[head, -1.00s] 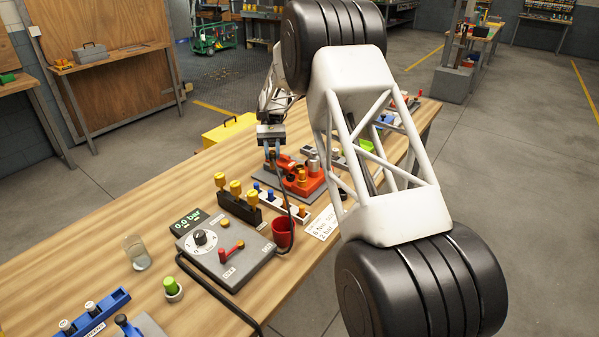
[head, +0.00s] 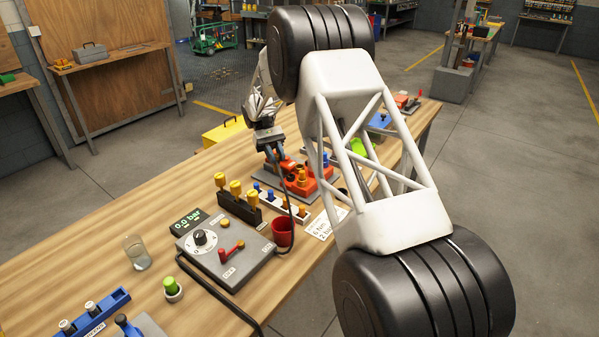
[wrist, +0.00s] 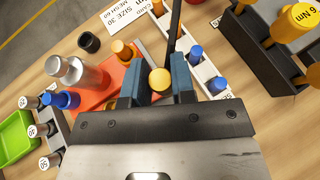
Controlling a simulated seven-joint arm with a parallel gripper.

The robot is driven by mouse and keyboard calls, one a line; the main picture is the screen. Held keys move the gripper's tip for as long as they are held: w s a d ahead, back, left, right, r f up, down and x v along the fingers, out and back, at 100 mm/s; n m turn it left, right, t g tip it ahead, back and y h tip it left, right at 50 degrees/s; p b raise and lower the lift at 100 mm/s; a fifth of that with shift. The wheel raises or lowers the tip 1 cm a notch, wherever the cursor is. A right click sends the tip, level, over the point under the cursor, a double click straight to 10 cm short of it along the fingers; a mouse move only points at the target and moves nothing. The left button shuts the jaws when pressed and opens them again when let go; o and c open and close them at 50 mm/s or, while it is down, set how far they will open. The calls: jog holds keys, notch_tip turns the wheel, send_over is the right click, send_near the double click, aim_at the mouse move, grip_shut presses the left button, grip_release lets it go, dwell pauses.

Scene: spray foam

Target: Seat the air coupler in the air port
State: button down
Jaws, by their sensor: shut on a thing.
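My gripper (head: 274,157) is over the orange-red unit (head: 318,186) on its grey plate at the middle of the bench. In the wrist view its two blue-grey fingers (wrist: 158,66) are shut on a small round yellow-gold piece, which I take to be the air coupler (wrist: 159,82). A black hose (wrist: 174,28) runs up from beside the fingers; in the head view it leads down towards the grey control box (head: 226,252). The orange-red unit also shows in the wrist view (wrist: 99,96), partly behind the gripper. I cannot make out the air port or whether the coupler touches it.
A white strip with blue and orange plugs (wrist: 207,72), a black rack with yellow knobs (head: 238,207) and a red cup (head: 283,233) stand close by. A silver cylinder (wrist: 88,76) and green tray (wrist: 14,137) lie on the other side.

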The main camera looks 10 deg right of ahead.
jog(key=w+d+r+n+t+h, duration=0.2)
jog(key=d+r+n+t+h, duration=0.1)
jog(key=n+t, duration=0.4)
jog(key=w+d+r+n+t+h, duration=0.2)
jog(key=d+r+n+t+h, duration=0.1)
jog(key=d+n+t+h, duration=0.2)
jog(key=shift+w+d+n+t, duration=0.3)
jog(key=shift+n+t, duration=0.8)
jog(key=shift+n, duration=1.3)
jog(key=shift+w+a+f, duration=0.1)
jog(key=shift+f, duration=2.45)
jog(key=shift+f, duration=2.5)
jog(key=shift+f, duration=0.1)
